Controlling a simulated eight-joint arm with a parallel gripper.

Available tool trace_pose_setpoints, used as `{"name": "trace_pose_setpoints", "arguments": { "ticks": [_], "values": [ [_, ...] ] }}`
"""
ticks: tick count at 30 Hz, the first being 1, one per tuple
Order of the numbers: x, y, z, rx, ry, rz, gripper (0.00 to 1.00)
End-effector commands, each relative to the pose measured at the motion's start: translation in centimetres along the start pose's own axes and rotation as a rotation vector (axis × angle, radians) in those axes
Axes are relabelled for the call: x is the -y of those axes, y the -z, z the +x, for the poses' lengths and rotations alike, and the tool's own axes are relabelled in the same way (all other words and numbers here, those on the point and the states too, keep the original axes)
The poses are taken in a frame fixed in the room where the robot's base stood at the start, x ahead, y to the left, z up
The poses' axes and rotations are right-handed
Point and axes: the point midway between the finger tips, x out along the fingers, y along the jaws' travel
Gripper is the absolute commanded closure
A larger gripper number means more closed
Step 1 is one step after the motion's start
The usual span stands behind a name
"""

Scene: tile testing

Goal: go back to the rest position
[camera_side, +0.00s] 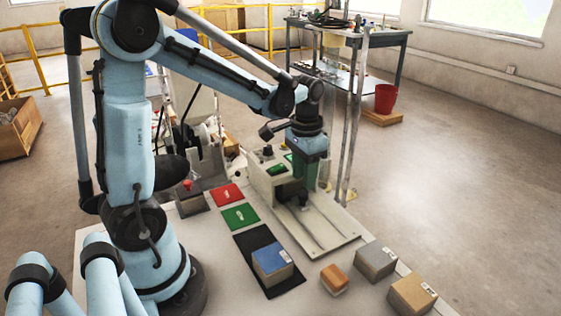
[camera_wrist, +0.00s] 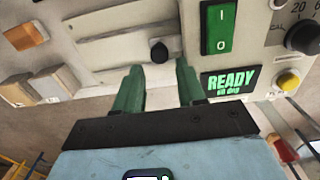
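My gripper (camera_side: 303,186) is low in front of the testing machine (camera_side: 262,180), above its pale base plate with rails. In the wrist view my two green fingers (camera_wrist: 159,72) are apart, with nothing between them. A dark round knob (camera_wrist: 158,52) on the machine shows just beyond the fingertips; I cannot tell whether they touch it. The machine's panel has a green rocker switch (camera_wrist: 216,30) and a lit display (camera_wrist: 230,82) reading "READY on dry". A yellow button (camera_wrist: 288,82) and a dial (camera_wrist: 303,37) are to the right.
A blue-topped block (camera_side: 272,262) sits on a black mat (camera_side: 253,245). A small orange block (camera_side: 334,279), a grey block (camera_side: 375,260) and a tan block (camera_side: 412,293) stand right of it. Red (camera_side: 227,194) and green (camera_side: 240,216) pads lie left of the machine.

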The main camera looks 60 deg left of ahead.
Motion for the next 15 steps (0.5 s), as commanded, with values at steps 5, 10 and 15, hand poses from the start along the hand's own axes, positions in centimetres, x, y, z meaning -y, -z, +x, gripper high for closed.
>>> {"name": "trace_pose_setpoints", "arguments": {
  "ticks": [5, 10, 15],
  "values": [
    [0.39, -0.01, -1.08, 0.0, 0.012, -0.004, 0.49],
    [0.33, 0.0, -1.24, 0.0, 0.01, -0.003, 0.49],
    [0.21, -0.01, -1.2, 0.0, 0.008, -0.002, 0.49]
  ]
}}
